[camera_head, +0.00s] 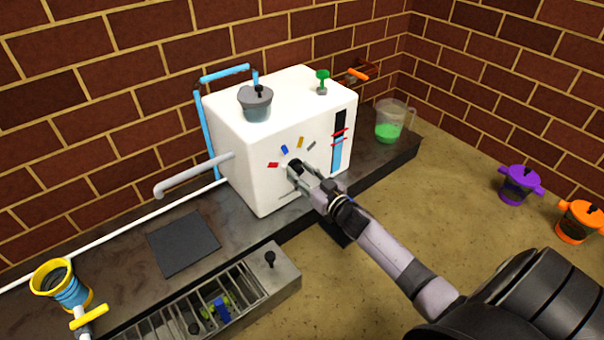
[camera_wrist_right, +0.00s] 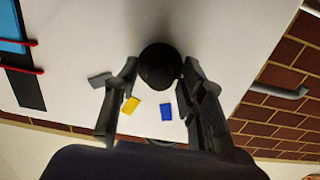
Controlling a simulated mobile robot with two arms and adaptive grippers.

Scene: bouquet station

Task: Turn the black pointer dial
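The black pointer dial (camera_head: 295,164) is on the front of the white machine (camera_head: 238,150), largely covered by my right gripper (camera_head: 293,171) in the head view. In the right wrist view the dial (camera_wrist_right: 159,66) shows as a dark round knob between the two fingers of my right gripper (camera_wrist_right: 159,72). The fingertips lie close against both its sides and appear shut on it. Which way its pointer faces cannot be made out. Colored marks arc around the dial: red (camera_head: 273,165), blue (camera_head: 284,149), yellow (camera_head: 300,142) and grey (camera_head: 311,146). My left gripper is not in view.
A grey pipe (camera_head: 190,175) sticks out left of the machine. A jug with green liquid (camera_head: 389,127) stands right of it. A grey rack (camera_head: 282,270) and a yellow-rimmed blue vessel (camera_head: 70,292) are at the front left. Purple (camera_head: 519,185) and orange (camera_head: 578,221) pots are far right.

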